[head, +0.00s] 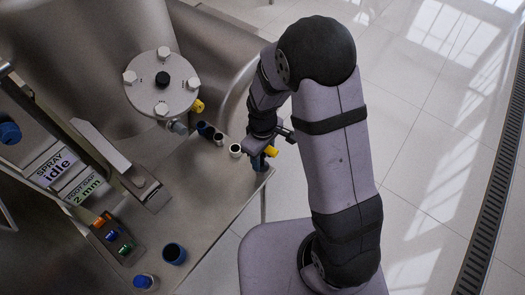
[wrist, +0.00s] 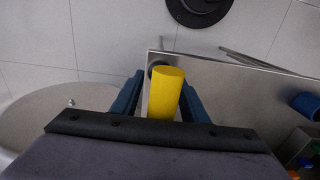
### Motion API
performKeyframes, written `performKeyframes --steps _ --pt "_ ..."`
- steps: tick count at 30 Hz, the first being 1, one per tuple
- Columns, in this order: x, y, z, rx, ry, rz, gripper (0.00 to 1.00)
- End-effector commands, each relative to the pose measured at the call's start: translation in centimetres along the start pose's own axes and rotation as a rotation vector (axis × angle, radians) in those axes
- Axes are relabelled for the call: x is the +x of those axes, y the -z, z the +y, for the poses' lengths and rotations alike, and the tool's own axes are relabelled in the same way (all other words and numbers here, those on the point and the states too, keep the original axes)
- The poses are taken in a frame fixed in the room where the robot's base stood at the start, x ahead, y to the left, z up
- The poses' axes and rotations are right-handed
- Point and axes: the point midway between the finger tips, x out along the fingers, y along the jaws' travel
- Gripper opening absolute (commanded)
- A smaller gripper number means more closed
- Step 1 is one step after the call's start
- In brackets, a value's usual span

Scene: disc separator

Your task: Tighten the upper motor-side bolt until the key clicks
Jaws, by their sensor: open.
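The round grey flange (head: 170,92) carries several silver hex bolts around a dark centre knob. The upper bolt (head: 163,54) stands at its top edge in the head view; which bolt is motor-side I cannot tell. My gripper (head: 262,160) is low at the table's right corner, away from the flange. A yellow cylinder (head: 271,151), perhaps the key's handle, is at it. In the wrist view my gripper (wrist: 162,78) is open, with a blue finger on each side of the yellow cylinder (wrist: 166,95). Whether the fingers touch it I cannot tell. The cylinder's lower part is hidden.
The metal table (head: 215,205) has a row of small cups, including a white-rimmed one (head: 235,150), between gripper and flange. A yellow part (head: 197,105) juts out beside the flange. A blue cup (head: 174,253) and a coloured button panel (head: 118,240) are at the front.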

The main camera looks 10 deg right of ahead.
Motion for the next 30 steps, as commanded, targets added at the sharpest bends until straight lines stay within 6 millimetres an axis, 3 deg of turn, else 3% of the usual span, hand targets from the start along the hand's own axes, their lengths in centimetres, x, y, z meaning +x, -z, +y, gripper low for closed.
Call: performKeyframes --steps 2,6,7,30 --pt "0.0 0.0 0.0 0.0 0.0 0.0 0.36" --pt "0.0 0.0 0.0 0.0 0.0 0.0 0.02" --pt "0.0 0.0 0.0 0.0 0.0 0.0 0.0" --pt "-2.4 0.0 0.0 0.0 0.0 0.0 0.0"
